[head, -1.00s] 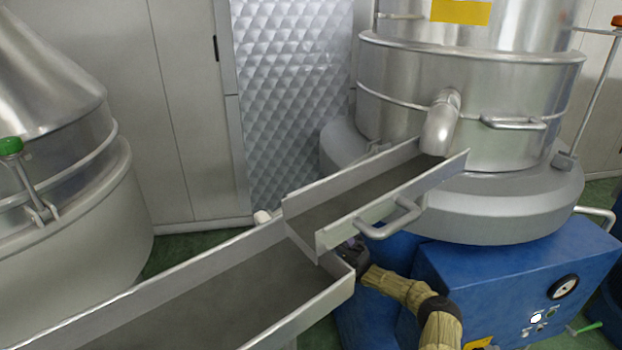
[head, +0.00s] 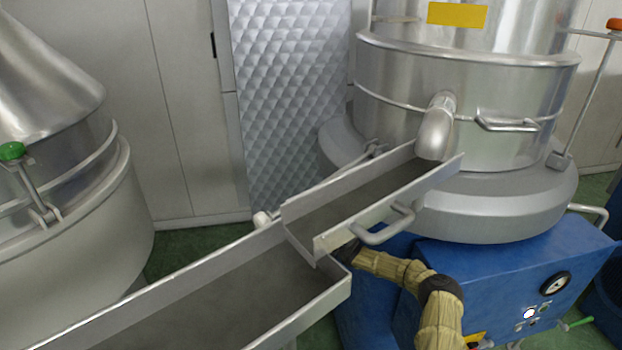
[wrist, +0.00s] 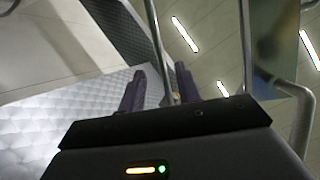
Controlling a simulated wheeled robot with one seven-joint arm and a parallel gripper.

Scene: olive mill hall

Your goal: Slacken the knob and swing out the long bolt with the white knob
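The white knob (head: 262,219) shows just behind the junction of the two metal chutes in the head view. The long bolt (head: 352,163) slants from it up toward a pivot beside the mill drum, partly hidden behind the upper chute. My gripper is almost wholly hidden under the upper chute in the head view. In the wrist view my gripper (wrist: 160,72) has its two dark fingers apart. A thin metal bar or edge passes between them; I cannot tell what it belongs to. The white knob is not visible there.
The upper chute (head: 330,229) with its side handle (head: 383,232) lies right over my gripper. The lower chute (head: 200,300) fills the front. A blue machine base (head: 480,280) stands at right. Another drum with a green knob (head: 11,151) stands at left.

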